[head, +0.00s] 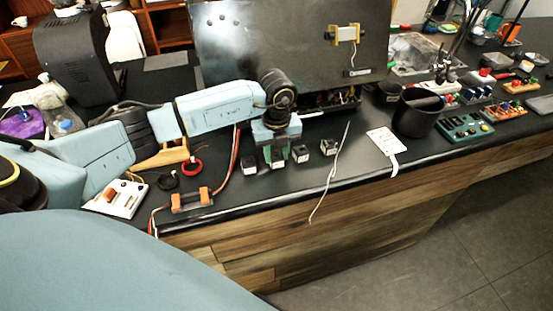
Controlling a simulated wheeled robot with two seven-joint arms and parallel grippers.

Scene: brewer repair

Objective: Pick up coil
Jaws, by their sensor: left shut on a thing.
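Several small black blocks with pale faces, which look like the coils, stand in a row on the dark counter. One coil (249,166) is left of my left gripper (276,156). Another coil (300,154) and a further coil (328,148) are to its right. My left gripper points down and is shut on the coil in the row between these, which its fingers mostly hide. I cannot tell whether that coil still touches the counter. My right gripper is not in view.
A large dark brewer panel (290,45) stands behind the row. A black bin (417,113) and a green board (465,128) are to the right.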

